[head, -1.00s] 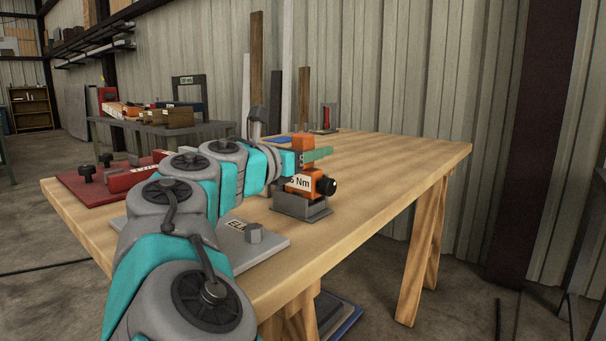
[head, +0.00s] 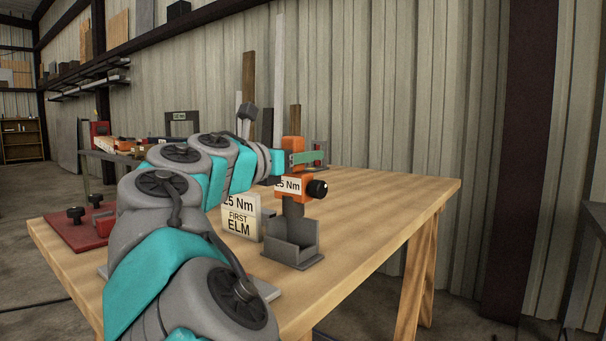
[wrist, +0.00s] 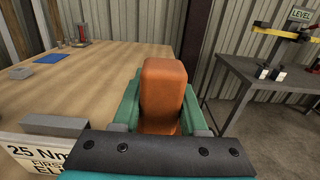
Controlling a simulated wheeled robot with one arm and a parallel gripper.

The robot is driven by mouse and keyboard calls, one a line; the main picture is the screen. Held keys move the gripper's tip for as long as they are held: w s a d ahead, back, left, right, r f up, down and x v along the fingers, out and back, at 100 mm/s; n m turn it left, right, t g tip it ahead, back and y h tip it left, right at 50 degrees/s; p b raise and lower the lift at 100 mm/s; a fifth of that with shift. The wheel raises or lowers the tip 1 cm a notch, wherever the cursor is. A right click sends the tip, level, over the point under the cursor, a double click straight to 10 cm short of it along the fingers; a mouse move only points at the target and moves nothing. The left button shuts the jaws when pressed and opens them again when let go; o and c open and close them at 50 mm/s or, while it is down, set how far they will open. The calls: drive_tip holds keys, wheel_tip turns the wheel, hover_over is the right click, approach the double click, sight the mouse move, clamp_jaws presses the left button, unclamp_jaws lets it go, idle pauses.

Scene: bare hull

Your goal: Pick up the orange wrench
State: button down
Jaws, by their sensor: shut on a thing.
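The orange wrench (head: 290,186) is upright in the head view, with a white "25 Nm" label, a black knob on its right side and a dark lower part. My gripper (head: 298,157) is shut on its orange upper part. In the wrist view the orange wrench (wrist: 162,92) stands between the green fingers of my gripper (wrist: 162,110). The wrench is raised above the grey holder (head: 306,252) on the table. Its dark lower end is just above or still within the holder's walls; I cannot tell which.
A sign reading "25 Nm FIRST ELM" (head: 240,218) stands left of the holder on the wooden table (head: 380,200). A red base with black knobs (head: 85,232) lies at the table's left. A grey table (wrist: 270,95) stands beyond.

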wheel_tip(320, 180, up, 10)
drive_tip(key=p, duration=0.2)
drive_tip(key=shift+p, duration=0.35)
drive_tip(key=shift+f, duration=0.1)
idle(0.3)
